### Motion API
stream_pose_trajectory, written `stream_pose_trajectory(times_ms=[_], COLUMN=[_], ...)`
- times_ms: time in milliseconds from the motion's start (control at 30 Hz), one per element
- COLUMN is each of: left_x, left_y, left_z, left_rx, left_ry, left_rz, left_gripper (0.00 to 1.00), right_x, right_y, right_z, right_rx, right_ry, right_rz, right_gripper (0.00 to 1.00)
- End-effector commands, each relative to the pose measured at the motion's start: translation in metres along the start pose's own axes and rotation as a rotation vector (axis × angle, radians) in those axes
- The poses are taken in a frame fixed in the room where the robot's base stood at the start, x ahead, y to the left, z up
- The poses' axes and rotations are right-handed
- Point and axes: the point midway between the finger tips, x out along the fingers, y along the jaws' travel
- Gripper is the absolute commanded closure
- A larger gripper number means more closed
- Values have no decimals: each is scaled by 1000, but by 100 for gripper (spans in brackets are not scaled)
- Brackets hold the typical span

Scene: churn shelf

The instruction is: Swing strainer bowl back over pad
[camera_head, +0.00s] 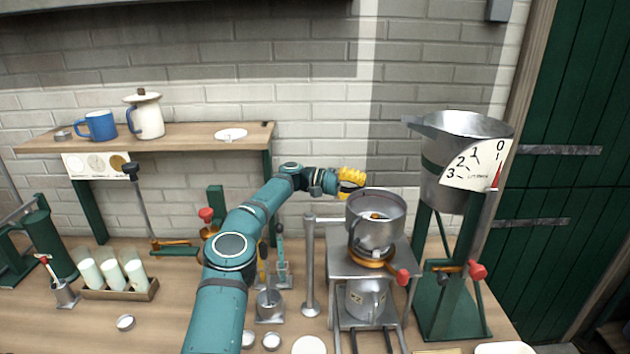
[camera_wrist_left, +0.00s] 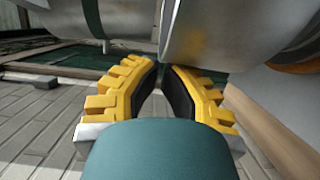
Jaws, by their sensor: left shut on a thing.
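The strainer bowl (camera_head: 374,235), a round metal bowl with a small orange thing inside, sits above the metal stand (camera_head: 345,264) at right of centre. My left arm reaches in from the left, and its yellow left gripper (camera_head: 352,181) is at the bowl's far left rim. In the left wrist view the gripper (camera_wrist_left: 164,70) has its fingertips close together against a metal body (camera_wrist_left: 225,30), taken to be the bowl; the gripped part is mostly hidden. I cannot tell which thing is the pad. My right gripper is not in view.
A metal jug (camera_head: 366,300) stands under the bowl, below an orange ring and a red-knobbed tap. A metal post (camera_head: 309,275) is left of the stand. A large hopper with a number dial (camera_head: 477,167) rises close on the right. Bottles in a rack (camera_head: 120,290) are left.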

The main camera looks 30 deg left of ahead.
Motion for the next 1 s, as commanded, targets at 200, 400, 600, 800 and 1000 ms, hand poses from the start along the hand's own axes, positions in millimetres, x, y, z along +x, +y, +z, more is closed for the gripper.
stream_pose_trajectory(times_ms=[200, 400, 600, 800, 1000], left_x=[1, 1, 0, 0, 0], left_y=[38, 75, 90, 95, 95], left_z=[0, 0, 0, 0, 0], left_rx=[6, 4, 2, 1, 1], left_ry=[1, 0, 0, 0, 0], left_rz=[-1, 0, 0, 0, 0], left_gripper=[100, 100, 100, 100, 100], right_x=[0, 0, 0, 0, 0], right_y=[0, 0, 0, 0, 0], right_z=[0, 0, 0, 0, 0], right_rx=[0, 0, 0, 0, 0], right_ry=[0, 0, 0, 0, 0], right_rz=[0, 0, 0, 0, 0], right_gripper=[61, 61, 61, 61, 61])
